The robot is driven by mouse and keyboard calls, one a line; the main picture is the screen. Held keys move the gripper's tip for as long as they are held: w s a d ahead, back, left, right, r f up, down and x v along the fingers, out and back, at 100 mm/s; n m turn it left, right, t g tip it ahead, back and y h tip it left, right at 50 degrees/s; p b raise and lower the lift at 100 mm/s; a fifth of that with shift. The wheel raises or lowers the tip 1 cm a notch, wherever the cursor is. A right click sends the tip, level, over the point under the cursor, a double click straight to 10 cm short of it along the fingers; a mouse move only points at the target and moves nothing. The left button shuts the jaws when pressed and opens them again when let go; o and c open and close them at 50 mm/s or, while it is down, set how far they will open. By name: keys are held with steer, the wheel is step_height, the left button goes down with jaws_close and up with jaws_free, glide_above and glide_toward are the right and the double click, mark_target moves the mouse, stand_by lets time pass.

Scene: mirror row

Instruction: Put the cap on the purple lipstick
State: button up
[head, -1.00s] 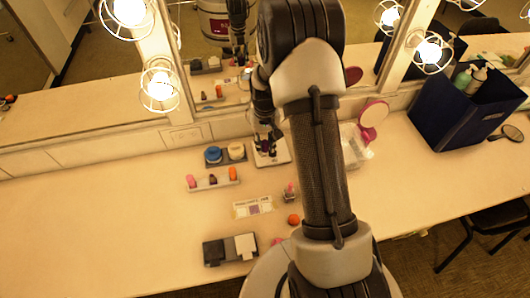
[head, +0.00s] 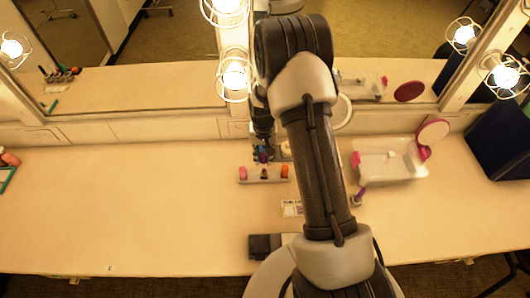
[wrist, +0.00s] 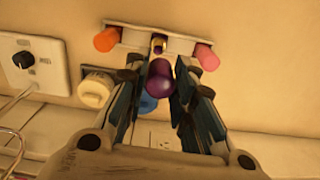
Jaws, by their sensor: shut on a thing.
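My gripper (wrist: 160,88) is shut on a rounded purple cap (wrist: 160,76); it shows small in the head view (head: 262,157). A pale rack (wrist: 165,32) lies just beyond the cap in the wrist view, with an orange piece (wrist: 106,39), a pink piece (wrist: 207,57) and, in the middle, a piece with a gold part (wrist: 158,42). That middle piece is in line with the held cap and partly hidden by it, so its colour and any contact are unclear. In the head view my gripper is at the rack's (head: 249,181) back side.
A cream jar (wrist: 95,89) and a blue jar (wrist: 148,105) are close to my gripper. A small purple-topped item (head: 359,195) stands right of my arm. A clear bin (head: 385,170) and pink mirror (head: 433,132) are further right. The counter's left is mostly clear.

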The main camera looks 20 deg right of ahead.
mark_target(264, 170)
steer(key=shift+s+d+f+b, duration=0.1)
steer(key=shift+d+f+b, duration=0.15)
steer(key=shift+f, duration=0.3)
steer(key=shift+a+f+b, duration=0.1)
steer(key=shift+f+b, duration=1.4)
steer(key=shift+f, duration=0.75)
steer(key=shift+f+b, duration=1.4)
steer(key=shift+b, duration=0.15)
stand_by(1.4)
steer(key=o, duration=0.8)
steer(key=shift+f, duration=0.1)
steer(key=o, duration=0.5)
steer(key=shift+c, duration=0.2)
steer(key=shift+f, duration=0.1)
